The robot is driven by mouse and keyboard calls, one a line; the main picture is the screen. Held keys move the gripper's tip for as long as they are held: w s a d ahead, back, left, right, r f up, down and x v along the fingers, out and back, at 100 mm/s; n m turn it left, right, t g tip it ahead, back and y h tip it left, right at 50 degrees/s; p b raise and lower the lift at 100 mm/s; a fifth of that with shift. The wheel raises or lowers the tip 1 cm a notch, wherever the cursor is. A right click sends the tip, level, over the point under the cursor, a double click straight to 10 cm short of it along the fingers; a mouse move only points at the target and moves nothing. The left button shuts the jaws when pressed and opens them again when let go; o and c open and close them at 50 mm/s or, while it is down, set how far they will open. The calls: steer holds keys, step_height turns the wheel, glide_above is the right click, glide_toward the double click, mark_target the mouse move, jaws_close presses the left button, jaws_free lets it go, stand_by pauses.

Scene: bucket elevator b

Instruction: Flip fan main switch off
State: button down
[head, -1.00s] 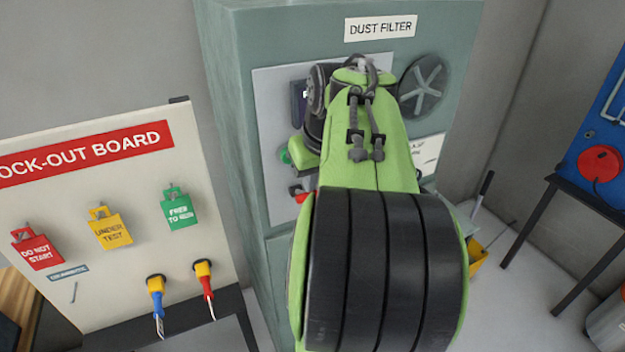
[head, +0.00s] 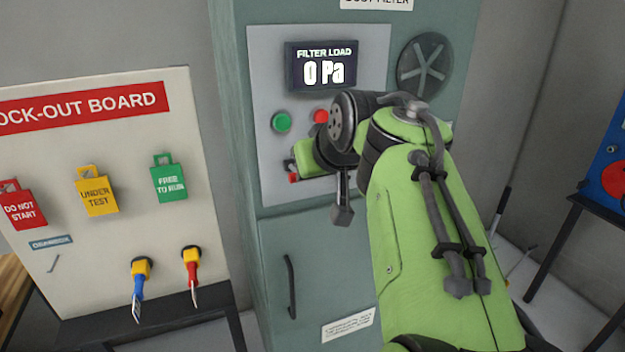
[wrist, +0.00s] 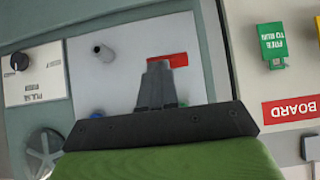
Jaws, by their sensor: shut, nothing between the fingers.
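The grey panel of the dust filter cabinet (head: 265,75) carries a display reading "0 Pa", a green button (head: 281,122) and a red button (head: 320,116). A grey bar with a blocky end (head: 342,212) points down below my wrist; it may be the fan main switch's handle. In the wrist view, which is upside down, a grey cylinder (wrist: 103,50) sticks out left of my fingers, and a red plate (wrist: 180,60) lies partly behind them. My gripper (wrist: 157,70) is shut and empty in front of the panel. No writing on the plate is legible, and my arm hides part of the switch area.
The lock-out board (head: 100,150) with hanging tags stands to the left. A round vent (head: 425,65) is right of the display. A cabinet door handle (head: 291,285) projects below. A blue board on a dark stand (head: 590,205) is at the far right.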

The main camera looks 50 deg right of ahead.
step_height(320, 180, down, 10)
steer(key=w+t+h+b, duration=0.1)
steer(key=t+b, duration=0.2)
steer(key=b, duration=1.1)
steer(key=shift+w+d+h, duration=0.2)
steer(key=shift+d+h, duration=0.1)
steer(key=shift+h, duration=0.1)
